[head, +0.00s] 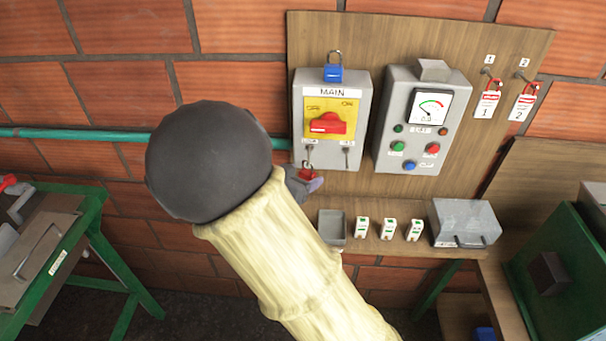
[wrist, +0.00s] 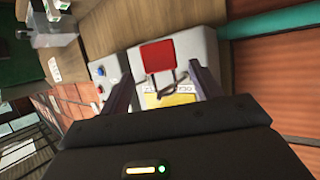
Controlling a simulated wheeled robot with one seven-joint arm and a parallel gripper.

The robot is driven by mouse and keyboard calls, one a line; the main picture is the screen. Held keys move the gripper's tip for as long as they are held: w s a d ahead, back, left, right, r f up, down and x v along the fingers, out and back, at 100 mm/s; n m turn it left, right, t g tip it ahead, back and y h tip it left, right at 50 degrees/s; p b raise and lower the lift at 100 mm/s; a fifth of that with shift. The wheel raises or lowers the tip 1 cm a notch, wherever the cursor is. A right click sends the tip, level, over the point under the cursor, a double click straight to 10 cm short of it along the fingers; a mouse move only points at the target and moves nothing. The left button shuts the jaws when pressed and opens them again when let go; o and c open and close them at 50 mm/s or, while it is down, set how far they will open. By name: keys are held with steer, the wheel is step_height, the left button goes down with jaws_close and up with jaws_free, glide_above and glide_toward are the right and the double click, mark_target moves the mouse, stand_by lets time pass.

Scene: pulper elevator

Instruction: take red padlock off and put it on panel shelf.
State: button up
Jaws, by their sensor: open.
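The red padlock (head: 305,173) hangs by its shackle at the lower left of the grey MAIN switch box (head: 361,100). In the wrist view the red padlock (wrist: 158,54) shows large, with its metal shackle below it in the picture. My gripper (wrist: 160,63) is open, with one finger on each side of the padlock; I cannot tell whether they touch it. In the head view one fingertip shows beside the padlock, and my arm hides the rest. The wooden panel shelf (head: 375,243) runs below the boxes.
A blue padlock (head: 333,73) sits on top of the MAIN box. A grey tray (head: 332,226), several small white blocks and a metal box (head: 464,222) stand on the shelf. A control box (head: 420,120) and two tagged red padlocks hang to the right.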

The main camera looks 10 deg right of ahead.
mark_target(305, 173)
steer(key=shift+p+x, duration=0.7)
steer(key=shift+x, duration=1.9)
steer(key=shift+w+a, duration=0.1)
steer(key=shift+a, duration=0.1)
steer(key=shift+c, duration=0.2)
steer(key=c, duration=1.1)
